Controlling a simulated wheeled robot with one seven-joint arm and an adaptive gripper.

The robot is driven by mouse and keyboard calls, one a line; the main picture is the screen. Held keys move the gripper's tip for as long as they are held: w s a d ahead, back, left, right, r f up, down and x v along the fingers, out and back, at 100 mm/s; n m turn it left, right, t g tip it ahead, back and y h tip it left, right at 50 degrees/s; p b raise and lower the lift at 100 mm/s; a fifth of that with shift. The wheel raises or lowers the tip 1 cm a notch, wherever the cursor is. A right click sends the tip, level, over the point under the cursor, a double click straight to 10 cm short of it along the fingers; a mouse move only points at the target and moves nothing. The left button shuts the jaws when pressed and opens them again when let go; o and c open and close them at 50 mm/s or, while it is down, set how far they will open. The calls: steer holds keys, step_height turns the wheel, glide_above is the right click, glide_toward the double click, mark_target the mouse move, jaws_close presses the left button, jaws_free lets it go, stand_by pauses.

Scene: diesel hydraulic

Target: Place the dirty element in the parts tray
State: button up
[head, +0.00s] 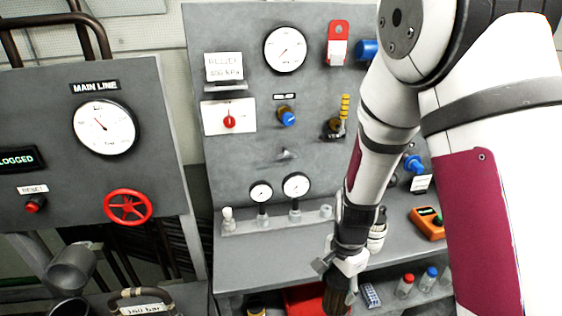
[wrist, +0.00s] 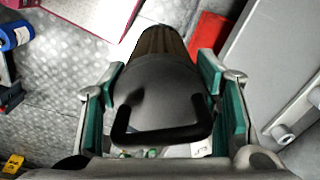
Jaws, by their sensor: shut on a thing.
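The dirty element (head: 338,300) is a dark brown pleated cylinder, hanging below my gripper (head: 342,268) in the head view. In the wrist view, the element (wrist: 162,42) has a grey end cap with a black loop handle. My gripper (wrist: 163,78) is shut on it, with green-padded fingers on both sides of the cap. A red flat surface (head: 303,300) lies low, just left of the element in the head view. Red also shows in the wrist view (wrist: 208,38). I cannot tell whether this is the parts tray; the element and arm hide part of it.
A grey gauge panel (head: 240,170) with a narrow shelf stands behind my arm. Small bottles (head: 404,286) and an orange device (head: 428,223) are to the right. At left are a red handwheel (head: 128,207) and an open grey canister (head: 70,265).

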steer(key=w+d+n+b, duration=0.2)
steer(key=w+n, duration=0.4)
steer(key=w, duration=0.4)
steer(key=w+d+n+b, duration=0.1)
steer(key=w+d+n, duration=0.2)
steer(key=w+n, duration=0.3)
steer(key=w, duration=0.4)
steer(key=shift+w+d+f+b, duration=0.2)
steer(key=shift+w+b, duration=0.2)
steer(key=shift+s, duration=0.1)
